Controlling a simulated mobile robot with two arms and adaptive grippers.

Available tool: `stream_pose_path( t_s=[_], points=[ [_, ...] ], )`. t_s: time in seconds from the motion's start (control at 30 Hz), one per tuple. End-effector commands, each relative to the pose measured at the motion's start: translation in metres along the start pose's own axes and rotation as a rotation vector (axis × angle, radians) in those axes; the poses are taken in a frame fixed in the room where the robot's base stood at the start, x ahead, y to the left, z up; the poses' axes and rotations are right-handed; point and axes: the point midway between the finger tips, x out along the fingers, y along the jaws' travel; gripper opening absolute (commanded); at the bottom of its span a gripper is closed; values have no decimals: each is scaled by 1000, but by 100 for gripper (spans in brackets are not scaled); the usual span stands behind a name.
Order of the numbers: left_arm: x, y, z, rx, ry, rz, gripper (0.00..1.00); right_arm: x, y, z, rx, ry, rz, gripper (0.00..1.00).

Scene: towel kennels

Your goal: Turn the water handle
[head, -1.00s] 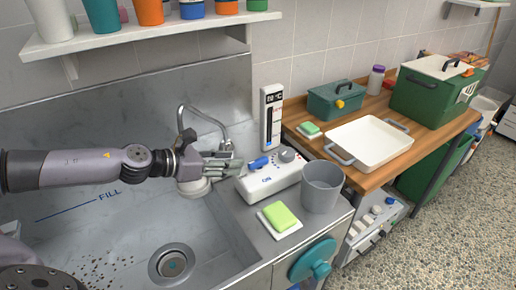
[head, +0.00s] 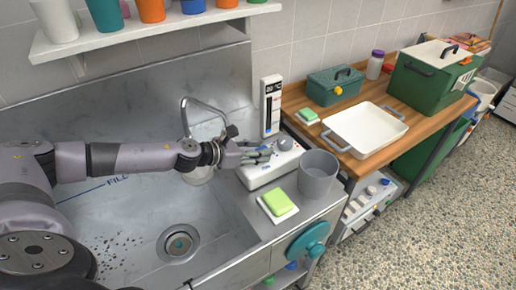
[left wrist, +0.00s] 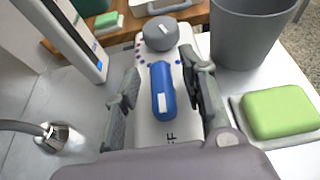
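The blue water handle (left wrist: 162,92) lies on top of a white control box (head: 262,180). It points lengthwise toward the grey round knob (left wrist: 161,34) behind it. My left gripper (left wrist: 162,80) is open, with one finger on each side of the blue handle. Gaps show between the fingers and the handle in the left wrist view. In the head view my left gripper (head: 262,153) is over the box and hides the handle. My right gripper is not in view.
A grey cup (head: 318,176) and a green sponge on a white dish (head: 277,202) stand close right of the box. The faucet (head: 190,108) and steel sink (head: 130,215) are at left. A thermometer display (head: 271,105) stands behind the box.

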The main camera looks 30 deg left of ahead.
Motion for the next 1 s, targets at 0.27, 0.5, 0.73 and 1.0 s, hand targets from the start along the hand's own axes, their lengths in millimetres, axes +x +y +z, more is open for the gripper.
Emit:
stream_pose_path(
  t_s=[0.27,0.5,0.73,1.0],
  points=[
    [0,0,0,0,0,0,24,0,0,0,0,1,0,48],
    [0,0,0,0,0,0,8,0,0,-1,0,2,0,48],
    [-1,1,0,1,-1,1,0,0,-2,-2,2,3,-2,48],
    [-1,1,2,-6,-1,19,0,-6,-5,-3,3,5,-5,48]
  ],
)
